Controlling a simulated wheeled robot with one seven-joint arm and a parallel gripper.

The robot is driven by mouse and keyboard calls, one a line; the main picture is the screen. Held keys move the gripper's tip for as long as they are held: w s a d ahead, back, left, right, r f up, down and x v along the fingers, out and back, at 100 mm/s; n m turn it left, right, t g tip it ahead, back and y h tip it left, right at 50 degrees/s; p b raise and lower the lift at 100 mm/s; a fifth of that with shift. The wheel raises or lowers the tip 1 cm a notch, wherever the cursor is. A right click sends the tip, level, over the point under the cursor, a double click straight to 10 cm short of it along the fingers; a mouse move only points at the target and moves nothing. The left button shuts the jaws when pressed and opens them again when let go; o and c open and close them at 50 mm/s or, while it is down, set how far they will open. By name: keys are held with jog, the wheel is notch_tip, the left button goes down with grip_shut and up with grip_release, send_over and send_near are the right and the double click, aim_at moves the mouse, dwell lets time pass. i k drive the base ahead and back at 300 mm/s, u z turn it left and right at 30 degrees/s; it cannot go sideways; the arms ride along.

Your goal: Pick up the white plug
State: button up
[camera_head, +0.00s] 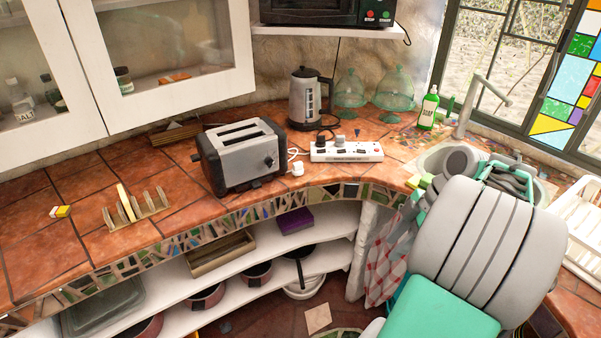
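A small white plug (297,169) lies on the tiled counter at the right side of the grey toaster (243,155). A white cord runs up from beside it along the toaster. A white power strip (338,158) lies just right of the plug, with dark grey plugs at its back edge. My arm's large grey and green links fill the right side of the head view. I cannot make out my gripper's fingers; they seem hidden behind these links, well to the right of the plug.
A kettle (304,98) and green glass domes (394,89) stand behind the strip. A green soap bottle (428,108) is near the sink. A wooden toast rack (137,209) stands at left. The counter in front of the plug is narrow, with a mosaic edge (268,205).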

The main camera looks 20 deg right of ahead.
aim_at(298, 170)
jog(key=k, duration=1.25)
jog(key=z, duration=0.55)
jog(key=i, duration=0.85)
jog(key=z, duration=0.35)
jog(key=i, duration=1.05)
jog(key=u, duration=1.2)
jog(key=i, duration=0.75)
jog(key=u, duration=0.75)
